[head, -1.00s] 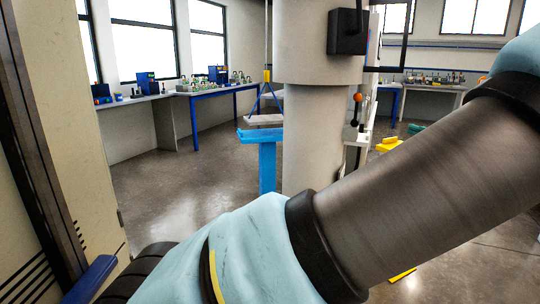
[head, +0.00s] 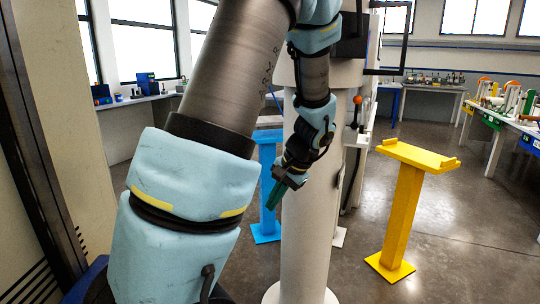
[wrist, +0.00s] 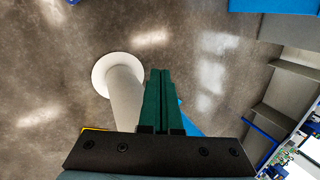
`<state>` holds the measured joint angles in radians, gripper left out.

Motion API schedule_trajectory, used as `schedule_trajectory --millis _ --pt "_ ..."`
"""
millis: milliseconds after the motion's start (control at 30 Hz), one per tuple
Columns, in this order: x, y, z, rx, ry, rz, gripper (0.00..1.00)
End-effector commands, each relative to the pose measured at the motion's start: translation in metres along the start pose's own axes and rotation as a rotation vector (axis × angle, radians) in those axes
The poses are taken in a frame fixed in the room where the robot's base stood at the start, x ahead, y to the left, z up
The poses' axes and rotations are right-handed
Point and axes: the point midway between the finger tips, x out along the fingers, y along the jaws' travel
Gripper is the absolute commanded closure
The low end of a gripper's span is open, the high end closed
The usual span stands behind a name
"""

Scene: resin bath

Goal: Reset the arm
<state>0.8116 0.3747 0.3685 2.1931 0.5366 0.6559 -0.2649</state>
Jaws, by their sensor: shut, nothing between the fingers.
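My gripper (head: 277,196) hangs at the end of my folded arm, in the middle of the head view, in front of a white column. Its green fingers point down and to the left. In the wrist view my gripper (wrist: 158,75) shows its two green fingers side by side and closed together, with nothing between them. The fingers look out over bare floor and the foot of the white column.
The white column (head: 310,240) stands close behind my gripper. A blue stand (head: 267,185) is left of it, and a yellow stand (head: 405,205) is to the right. Benches line the walls. The grey floor (head: 470,220) at right is clear.

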Motion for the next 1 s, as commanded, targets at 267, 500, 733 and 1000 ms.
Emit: schedule_trajectory --millis 267,500,733,1000 --pt "0.002 -0.004 0.081 -0.303 0.016 0.291 1.00" --pt "-0.006 -0.003 0.120 -0.504 0.063 0.398 1.00" --pt "-0.008 -0.002 0.131 -0.564 0.079 0.417 1.00" --pt "-0.008 -0.002 0.131 -0.563 0.079 0.417 1.00"
